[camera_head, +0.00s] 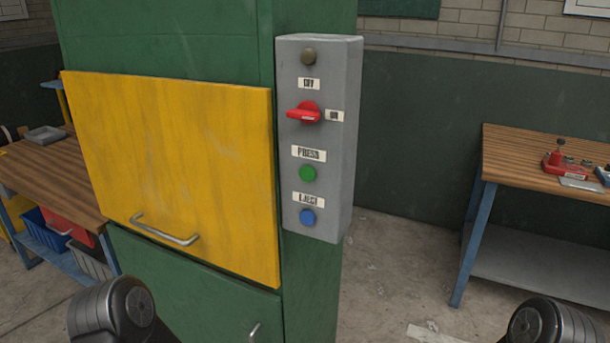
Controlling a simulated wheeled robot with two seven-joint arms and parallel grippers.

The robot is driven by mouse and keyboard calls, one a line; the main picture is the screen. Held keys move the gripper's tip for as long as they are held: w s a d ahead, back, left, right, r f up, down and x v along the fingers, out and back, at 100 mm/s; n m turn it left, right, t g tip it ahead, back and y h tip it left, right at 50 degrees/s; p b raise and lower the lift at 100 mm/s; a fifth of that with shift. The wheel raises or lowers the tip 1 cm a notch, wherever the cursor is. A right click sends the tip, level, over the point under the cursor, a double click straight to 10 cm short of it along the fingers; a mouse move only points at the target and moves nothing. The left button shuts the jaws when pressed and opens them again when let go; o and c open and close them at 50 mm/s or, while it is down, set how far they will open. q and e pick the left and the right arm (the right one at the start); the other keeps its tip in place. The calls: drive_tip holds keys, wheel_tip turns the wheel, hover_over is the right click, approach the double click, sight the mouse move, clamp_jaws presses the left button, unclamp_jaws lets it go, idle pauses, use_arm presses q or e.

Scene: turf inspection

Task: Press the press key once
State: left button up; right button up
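A grey control box (342,150) is fixed to the side of a green cabinet (160,45). The press key is a round green button (307,174) under a label reading PRESS (309,153). Above it is a red rotary switch (304,113), its handle lying sideways, beside labels OFF and ON. Below is a blue button (307,216) under a label that seems to read EJECT. A dark brownish round lamp or button (307,56) is at the top. Parts of my two arms show at the bottom left and bottom right, away from the box. Neither gripper shows.
A yellow door panel (180,160) with a metal handle (165,231) covers the cabinet front left of the box. A wooden workbench (525,158) with red tools stands at right. Another bench (50,180) with bins is at left. Floor between cabinet and right bench is mostly clear.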

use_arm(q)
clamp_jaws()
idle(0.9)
